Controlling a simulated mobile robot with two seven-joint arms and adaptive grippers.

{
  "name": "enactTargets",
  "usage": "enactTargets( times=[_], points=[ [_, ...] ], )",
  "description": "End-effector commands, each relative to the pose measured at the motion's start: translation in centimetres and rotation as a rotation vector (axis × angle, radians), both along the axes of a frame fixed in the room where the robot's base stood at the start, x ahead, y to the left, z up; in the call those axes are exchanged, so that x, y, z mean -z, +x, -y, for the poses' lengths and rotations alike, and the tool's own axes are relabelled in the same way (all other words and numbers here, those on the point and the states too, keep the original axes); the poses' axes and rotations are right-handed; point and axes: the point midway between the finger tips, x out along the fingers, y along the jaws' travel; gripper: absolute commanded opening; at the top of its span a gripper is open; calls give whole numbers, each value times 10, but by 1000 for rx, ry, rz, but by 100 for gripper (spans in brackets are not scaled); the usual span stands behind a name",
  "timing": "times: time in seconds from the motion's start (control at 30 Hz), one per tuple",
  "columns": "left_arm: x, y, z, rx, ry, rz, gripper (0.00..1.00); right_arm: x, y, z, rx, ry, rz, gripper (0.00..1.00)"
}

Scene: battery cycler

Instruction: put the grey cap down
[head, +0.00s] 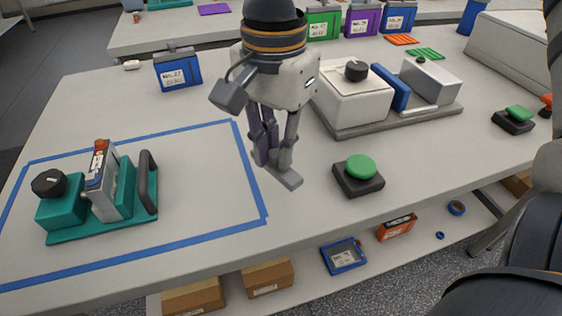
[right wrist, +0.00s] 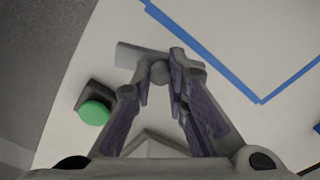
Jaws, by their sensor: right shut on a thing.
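The grey cap (head: 288,180) is a flat, grey, bar-like piece under my right gripper (head: 272,160) in the head view. My right gripper is shut on it, with the fingers pointing down over the table (head: 200,240). In the right wrist view the cap (right wrist: 138,56) sticks out past the fingertips (right wrist: 162,75), with a round part between them. I cannot tell whether the cap touches the table or hangs just above it. It is just right of the blue tape outline (head: 250,175). My left gripper is not in view.
A green push button (head: 360,168) on a dark base stands close to the right. A teal fixture (head: 105,230) holding a battery sits inside the tape outline. A white machine (head: 350,100) is behind. The right part of the taped area is bare.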

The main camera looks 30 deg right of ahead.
Motion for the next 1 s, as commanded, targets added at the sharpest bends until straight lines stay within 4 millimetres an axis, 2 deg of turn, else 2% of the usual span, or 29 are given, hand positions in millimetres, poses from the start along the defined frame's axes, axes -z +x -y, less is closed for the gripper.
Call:
enactTargets(
  times=[0.1, 0.23, 0.63, 0.67, 0.7, 0.73, 1.0],
  points=[
    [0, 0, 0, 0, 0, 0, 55, 16, 3, 12, 1, 1, -2, 0],
    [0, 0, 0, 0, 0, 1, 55, 39, 3, 10, -1, -1, -1, 0],
    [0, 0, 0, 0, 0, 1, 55, 46, 3, 10, 0, -1, 2, 0],
    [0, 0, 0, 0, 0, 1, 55, 46, 3, 10, 0, -1, 3, 21],
    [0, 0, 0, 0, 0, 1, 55, 46, 3, 10, 0, -1, 3, 30],
    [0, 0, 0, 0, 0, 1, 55, 46, 3, 10, 0, -1, 3, 35],
    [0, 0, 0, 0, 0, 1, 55, 45, 3, 10, 0, 0, 2, 35]
  ],
)
